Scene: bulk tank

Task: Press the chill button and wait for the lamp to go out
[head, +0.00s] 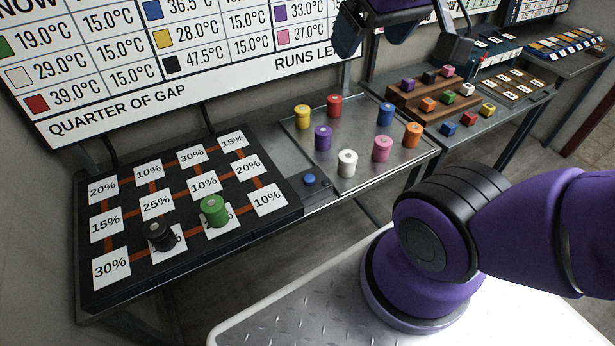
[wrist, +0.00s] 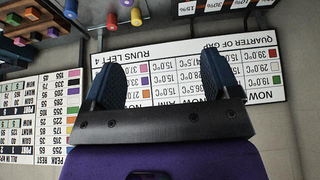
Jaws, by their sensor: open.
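A small round blue button (head: 310,180) sits at the right end of the black percentage board, beside the grey tray; I take it for the chill button, though no label on it can be read. I cannot make out a lamp in either view. My gripper (head: 400,44) is open and empty, raised at the top of the head view in front of the wall signs, well above and to the right of the button. In the wrist view my gripper (wrist: 160,75) shows two blue fingers spread apart with nothing between them. I cannot make out the button there.
The black board (head: 190,265) carries a green cylinder (head: 214,211) and a black cylinder (head: 159,236). The grey tray (head: 345,187) holds several coloured cylinders close to the button. Right of it stands a wooden step rack (head: 400,106) with coloured blocks. A temperature sign (head: 200,80) hangs behind.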

